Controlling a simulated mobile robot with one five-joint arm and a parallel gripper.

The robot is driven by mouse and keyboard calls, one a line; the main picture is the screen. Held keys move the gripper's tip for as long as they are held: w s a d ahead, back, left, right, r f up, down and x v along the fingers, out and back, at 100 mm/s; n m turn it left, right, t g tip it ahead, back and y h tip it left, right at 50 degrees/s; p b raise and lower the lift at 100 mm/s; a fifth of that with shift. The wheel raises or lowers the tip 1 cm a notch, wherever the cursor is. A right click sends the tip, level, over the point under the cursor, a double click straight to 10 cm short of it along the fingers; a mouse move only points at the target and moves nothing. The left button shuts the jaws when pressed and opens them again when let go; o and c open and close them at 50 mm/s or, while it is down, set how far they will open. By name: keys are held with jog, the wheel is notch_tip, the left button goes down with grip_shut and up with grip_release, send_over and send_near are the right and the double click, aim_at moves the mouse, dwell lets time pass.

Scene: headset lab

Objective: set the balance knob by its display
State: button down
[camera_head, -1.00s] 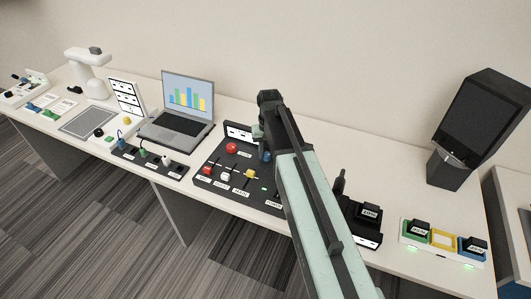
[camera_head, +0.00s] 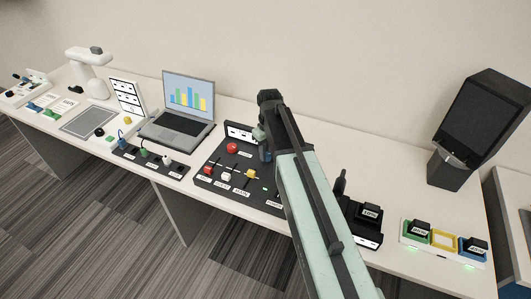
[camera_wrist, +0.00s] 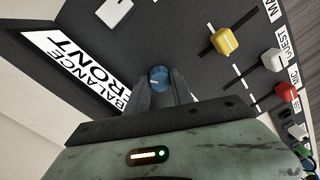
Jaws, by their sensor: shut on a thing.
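The balance knob (camera_wrist: 159,77) is round and blue, on a dark control panel (camera_head: 222,188). In the wrist view my gripper (camera_wrist: 160,92) is shut on it, one finger on each side. The display (camera_wrist: 75,68) beside the knob is white with black letters reading "BALANCE" and "FRONT". In the head view the display (camera_head: 239,132) stands at the panel's back edge, partly hidden by my arm, and only a bit of the blue knob (camera_head: 267,155) shows beside my arm.
The panel also has a red button (camera_head: 232,148) and sliders with yellow (camera_wrist: 224,41), white (camera_wrist: 274,60) and red (camera_wrist: 287,92) caps. A laptop (camera_head: 180,118) stands to the left. A black device (camera_head: 363,222) is right of my arm.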

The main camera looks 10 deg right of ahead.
aim_at(268, 153)
jog(key=c, duration=1.1)
grip_release()
notch_tip(268, 153, up, 8)
jog(key=p, duration=0.8)
jog(key=shift+d, duration=0.1)
jog(key=shift+f, duration=0.1)
